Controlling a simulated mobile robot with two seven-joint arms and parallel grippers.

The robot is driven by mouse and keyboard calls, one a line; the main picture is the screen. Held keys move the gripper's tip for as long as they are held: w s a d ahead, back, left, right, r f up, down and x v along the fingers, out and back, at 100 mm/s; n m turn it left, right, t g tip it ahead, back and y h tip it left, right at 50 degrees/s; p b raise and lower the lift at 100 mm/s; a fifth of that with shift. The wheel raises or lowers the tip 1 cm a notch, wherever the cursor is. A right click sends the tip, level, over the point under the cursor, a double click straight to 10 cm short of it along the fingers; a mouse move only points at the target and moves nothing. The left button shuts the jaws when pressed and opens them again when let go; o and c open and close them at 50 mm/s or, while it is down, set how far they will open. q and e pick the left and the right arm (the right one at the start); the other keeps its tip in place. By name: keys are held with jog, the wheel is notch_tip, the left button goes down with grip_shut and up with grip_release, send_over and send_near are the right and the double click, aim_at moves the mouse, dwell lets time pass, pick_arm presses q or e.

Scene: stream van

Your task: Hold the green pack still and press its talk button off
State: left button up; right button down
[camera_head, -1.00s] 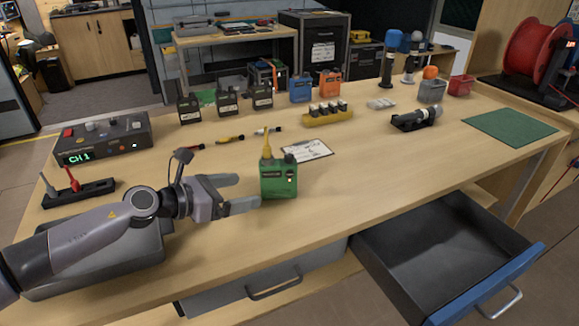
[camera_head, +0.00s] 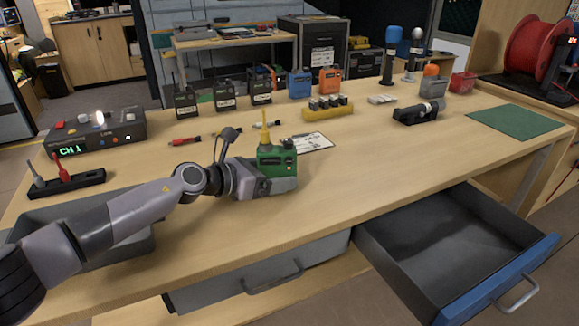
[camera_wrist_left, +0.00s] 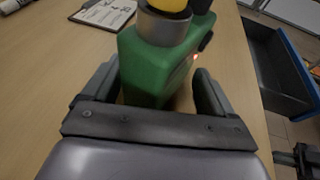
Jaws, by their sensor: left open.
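The green pack (camera_head: 270,158), a boxy radio with a yellow antenna, stands upright near the middle of the table. My left gripper (camera_head: 281,180) has come in from the left with its jaws on either side of the pack's lower body. In the left wrist view the green pack (camera_wrist_left: 150,68) sits between the two fingers, with a gap beside the right finger; contact on the left side is unclear. A dark side part, possibly the talk button (camera_wrist_left: 206,42), shows on its right with a small red light glowing below.
A paper card (camera_head: 310,142) lies just behind the pack. Dark radios (camera_head: 224,98), a blue pack (camera_head: 300,85) and an orange pack (camera_head: 329,80) stand at the back. A yellow battery holder (camera_head: 328,110) is behind right. An open drawer (camera_head: 440,245) juts out front right; the tabletop right of the pack is clear.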

pick_arm(q)
jog(key=c, duration=1.3)
dwell(1.1)
